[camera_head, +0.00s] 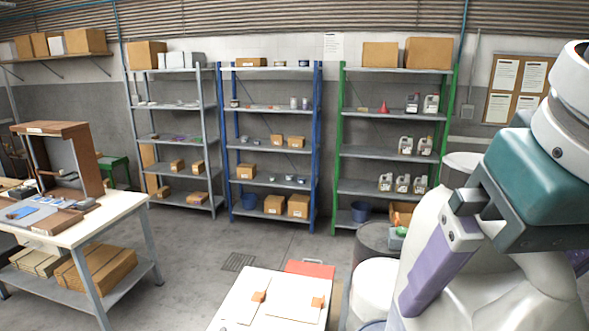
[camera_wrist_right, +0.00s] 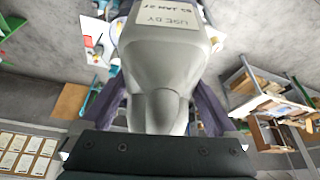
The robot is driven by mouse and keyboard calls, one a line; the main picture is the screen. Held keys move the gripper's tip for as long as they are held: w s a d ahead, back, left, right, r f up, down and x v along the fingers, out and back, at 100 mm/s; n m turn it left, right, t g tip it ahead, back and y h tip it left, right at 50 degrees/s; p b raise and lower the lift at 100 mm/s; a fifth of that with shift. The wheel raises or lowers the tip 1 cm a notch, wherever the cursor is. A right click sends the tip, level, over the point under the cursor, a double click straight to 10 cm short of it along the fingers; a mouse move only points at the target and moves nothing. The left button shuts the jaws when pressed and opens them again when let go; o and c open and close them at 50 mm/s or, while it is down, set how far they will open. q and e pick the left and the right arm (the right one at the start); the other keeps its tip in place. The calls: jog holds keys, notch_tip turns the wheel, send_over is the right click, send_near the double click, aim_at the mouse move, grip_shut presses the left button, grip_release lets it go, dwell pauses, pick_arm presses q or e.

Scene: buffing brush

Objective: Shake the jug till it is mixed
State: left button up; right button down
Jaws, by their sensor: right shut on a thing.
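A large off-white jug (camera_head: 510,290) fills the lower right of the head view, close to the camera. In the wrist view the jug (camera_wrist_right: 170,60) stretches away from the gripper and bears a label reading "USE BY". My right gripper (camera_wrist_right: 158,103) is shut on the jug, with a purple finger on each side of it. In the head view the right gripper (camera_head: 488,285) comes down over the jug from the upper right. The jug's lower part is cut off by the frame, and its contents are hidden. My left gripper is not in view.
A white-topped table (camera_head: 258,318) with orange blocks stands at the bottom centre. A workbench (camera_head: 100,222) is at the left. Grey, blue and green shelves (camera_head: 395,115) line the back wall. A dark drum (camera_head: 378,240) stands left of the jug. Open floor (camera_head: 200,265) lies between.

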jog(key=shift+a+r, duration=0.1)
jog(key=shift+a, duration=0.2)
jog(key=shift+d, duration=2.4)
jog(key=a, duration=0.5)
jog(key=shift+d, duration=2.55)
